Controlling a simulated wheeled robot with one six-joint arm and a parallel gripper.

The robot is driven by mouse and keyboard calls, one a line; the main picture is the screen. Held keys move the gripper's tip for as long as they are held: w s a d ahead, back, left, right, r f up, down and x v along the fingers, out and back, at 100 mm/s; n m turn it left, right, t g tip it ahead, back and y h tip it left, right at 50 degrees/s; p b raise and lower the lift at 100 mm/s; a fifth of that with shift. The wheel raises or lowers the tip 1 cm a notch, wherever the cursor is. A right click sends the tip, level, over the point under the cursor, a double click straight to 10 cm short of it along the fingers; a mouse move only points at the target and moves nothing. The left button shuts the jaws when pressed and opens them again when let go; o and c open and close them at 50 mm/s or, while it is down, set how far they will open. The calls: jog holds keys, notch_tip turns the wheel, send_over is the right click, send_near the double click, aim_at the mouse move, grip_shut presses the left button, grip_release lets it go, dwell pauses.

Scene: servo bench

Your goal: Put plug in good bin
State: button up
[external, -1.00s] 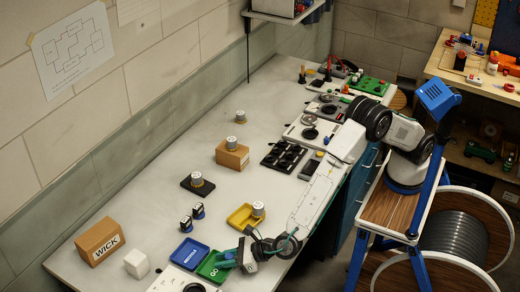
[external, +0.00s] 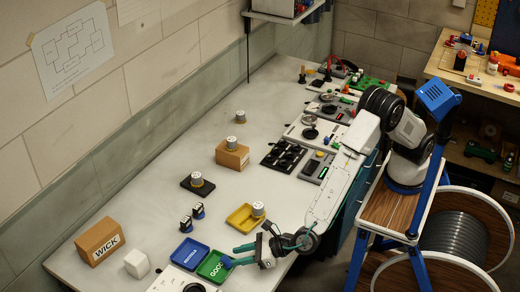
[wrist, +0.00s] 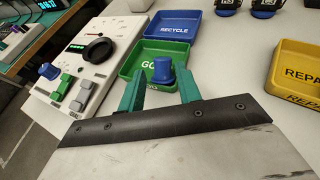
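The plug (wrist: 162,71) is a blue cylinder with a wider base. In the wrist view it stands upright at the near side of the green good bin (wrist: 181,48), covering part of the label. In the external view the blue plug (external: 227,262) shows at the right side of the green bin (external: 209,276). In the external view my gripper (external: 235,256) is at the bin's right edge. The bin's near wall is partly hidden by the fingers.
The blue recycle bin (wrist: 173,27) adjoins the good bin. The yellow repair bin (wrist: 300,65) lies to the right. A wick box (external: 98,241) and white cube (external: 137,263) are farther left in the external view.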

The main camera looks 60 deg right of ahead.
jog(key=v, duration=0.6)
jog(key=shift+d, duration=0.15)
jog(key=w+d+r+m+h, duration=0.2)
jog(key=w+d+r+m, duration=0.25)
jog(key=d, duration=0.35)
jog(key=w+d+r+m+h, duration=0.3)
jog(key=w+d, duration=0.2)
jog(key=d, duration=0.2)
jog(key=w+d+r+m+h, duration=0.25)
jog(key=w+d+m, duration=0.2)
jog(key=d, duration=0.35)
jog(key=d+r+m+g+h, duration=0.25)
jog(key=d+m, duration=0.25)
jog(key=d, duration=0.7)
jog(key=d+r+m+g+h, duration=0.1)
jog(key=d+r+m, duration=0.35)
jog(key=d, duration=0.65)
jog(key=s+d+m+g, duration=0.3)
jog(key=s+d+m, duration=0.2)
jog(key=d, duration=0.3)
jog(key=s+d+m+g, duration=0.2)
jog(key=s+d+m, duration=0.3)
jog(key=d, duration=0.3)
jog(key=s+d+f+m+g+y, duration=0.1)
jog(key=s+d+m+g+y, duration=0.1)
jog(key=s+m+y, duration=0.3)
jog(key=s+d+m, duration=0.1)
jog(key=s+m, duration=0.3)
jog(key=s, duration=0.5)
jog(key=shift+f+m, duration=0.35)
